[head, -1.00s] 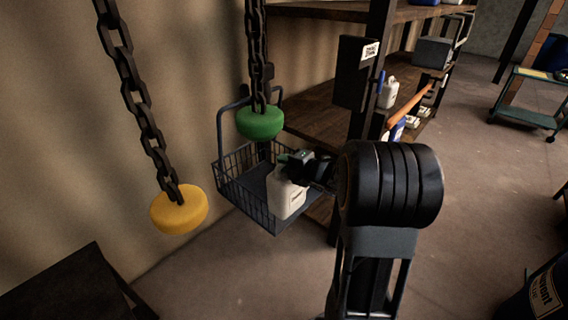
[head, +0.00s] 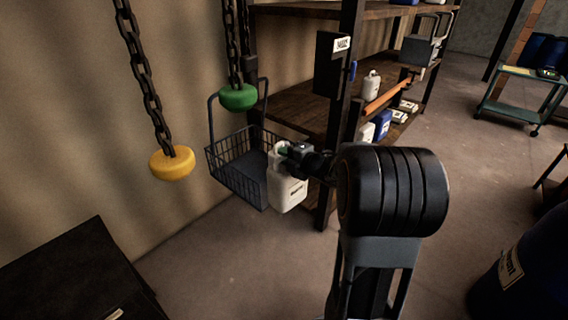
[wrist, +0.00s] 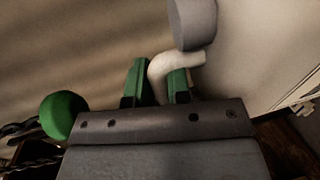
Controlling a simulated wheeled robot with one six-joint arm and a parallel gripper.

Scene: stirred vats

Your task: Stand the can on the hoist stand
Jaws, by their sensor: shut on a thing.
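The can (head: 288,190) is a white jug with a dark-printed label, upright in the head view. My gripper (head: 290,152) is at its top, shut on its handle. In the wrist view the green fingers (wrist: 158,82) stand either side of the pale curved handle, with the can's body (wrist: 270,50) and grey cap (wrist: 192,22) to the right. The can hangs clear of the floor at the right front of a dark wire basket (head: 225,172), overlapping its edge in the picture. I cannot tell for sure which thing is the hoist stand.
Green (head: 238,97) and yellow (head: 171,163) knobs hang on chains at the wall. Wooden shelving (head: 300,115) with several containers stands behind the can. A dark box-like surface (head: 70,270) is at lower left. A drum (head: 525,265) stands at lower right; floor between is clear.

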